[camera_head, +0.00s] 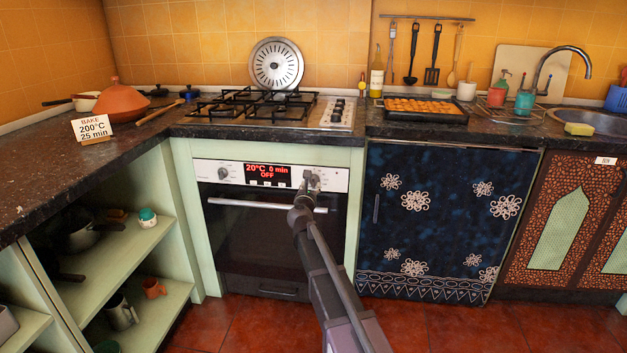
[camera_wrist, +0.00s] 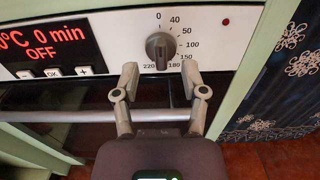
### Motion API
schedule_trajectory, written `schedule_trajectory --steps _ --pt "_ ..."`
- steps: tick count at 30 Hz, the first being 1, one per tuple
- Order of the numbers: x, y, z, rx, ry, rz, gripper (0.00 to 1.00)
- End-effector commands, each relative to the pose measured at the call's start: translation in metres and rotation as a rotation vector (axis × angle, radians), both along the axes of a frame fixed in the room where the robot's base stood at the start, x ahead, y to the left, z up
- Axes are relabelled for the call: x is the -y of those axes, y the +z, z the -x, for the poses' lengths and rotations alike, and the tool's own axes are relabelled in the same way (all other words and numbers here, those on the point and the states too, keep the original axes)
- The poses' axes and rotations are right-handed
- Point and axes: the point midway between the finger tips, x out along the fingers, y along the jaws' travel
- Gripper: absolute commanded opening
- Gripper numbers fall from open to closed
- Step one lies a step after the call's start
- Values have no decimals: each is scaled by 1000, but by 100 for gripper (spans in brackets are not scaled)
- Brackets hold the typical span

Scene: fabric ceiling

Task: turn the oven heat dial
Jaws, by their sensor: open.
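The oven (camera_head: 265,235) is at centre in the head view, its door shut. Its display (camera_head: 267,173) reads 20°C, 0 min, OFF. In the wrist view the dark grey heat dial (camera_wrist: 160,47) has a scale with 0 at top, then 40, 100, 150, 180 and 220 among its marks. Its grip bar stands about upright. My gripper (camera_wrist: 159,75) is open and empty, its fingertips just below the dial, one on each side, with no contact visible. In the head view my gripper (camera_head: 311,182) hides most of the dial. A card (camera_head: 94,129) reads BAKE 200°C 25 min.
The oven handle (camera_head: 263,205) runs below the panel, under my fingers in the wrist view. A second knob (camera_head: 223,174) is at the panel's left. A gas hob (camera_head: 270,108) is above.

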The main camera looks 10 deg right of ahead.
Motion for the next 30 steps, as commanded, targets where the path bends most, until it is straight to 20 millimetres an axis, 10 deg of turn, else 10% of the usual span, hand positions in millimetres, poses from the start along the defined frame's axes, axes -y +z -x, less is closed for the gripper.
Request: schedule_trajectory --steps 10,25,30 --pt "14 0 -44 0 0 0 56" --pt "17 0 -51 0 0 0 56" --pt "17 0 -51 0 0 0 8"
